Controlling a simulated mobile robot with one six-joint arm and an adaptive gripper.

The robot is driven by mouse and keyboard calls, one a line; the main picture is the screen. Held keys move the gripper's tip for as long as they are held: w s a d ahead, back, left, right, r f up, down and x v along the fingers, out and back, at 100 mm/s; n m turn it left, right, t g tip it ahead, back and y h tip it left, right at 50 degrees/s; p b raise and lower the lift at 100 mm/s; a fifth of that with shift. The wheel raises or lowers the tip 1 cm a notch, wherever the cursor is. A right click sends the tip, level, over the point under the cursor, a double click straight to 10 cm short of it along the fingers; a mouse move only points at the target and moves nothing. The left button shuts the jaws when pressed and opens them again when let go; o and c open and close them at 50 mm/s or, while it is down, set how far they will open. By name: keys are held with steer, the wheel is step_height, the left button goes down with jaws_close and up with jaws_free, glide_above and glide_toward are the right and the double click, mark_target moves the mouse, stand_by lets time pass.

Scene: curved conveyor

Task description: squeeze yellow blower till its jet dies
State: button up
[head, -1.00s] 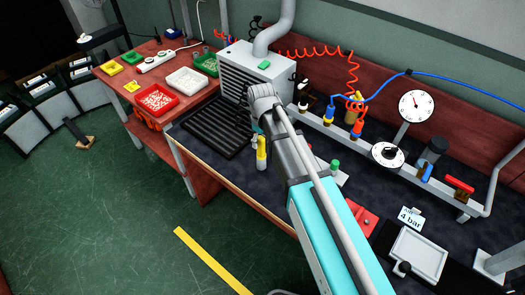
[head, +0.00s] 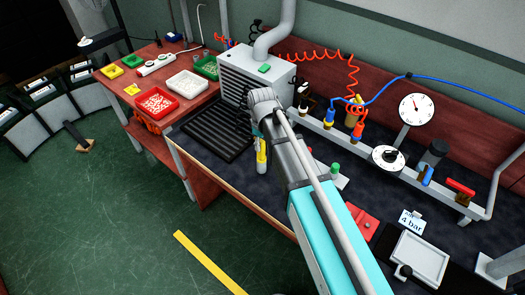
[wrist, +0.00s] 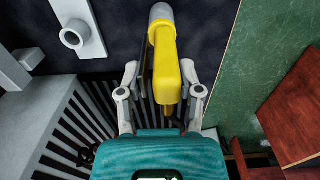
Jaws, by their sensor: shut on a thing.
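The yellow blower (wrist: 167,60) lies between the two fingers of my gripper (wrist: 164,88) in the wrist view, with its grey end pointing up the picture. My gripper is shut on it. In the head view the blower (head: 261,152) hangs below my wrist, beside the black slatted grille (head: 218,133), its grey end down. My arm hides part of the blower and fingers there. No air jet can be seen in either view.
A grey slatted box (head: 259,72) with a duct stands behind my gripper. A pipe rail with coloured fittings, a white round gauge (head: 417,109) and a dial (head: 388,158) runs to the right. Trays (head: 157,103) sit on the red bench at left. The green floor is mostly open.

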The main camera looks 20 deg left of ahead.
steer(key=shift+r, duration=0.15)
steer(key=shift+r+p, duration=4.1)
steer(key=shift+p, duration=0.15)
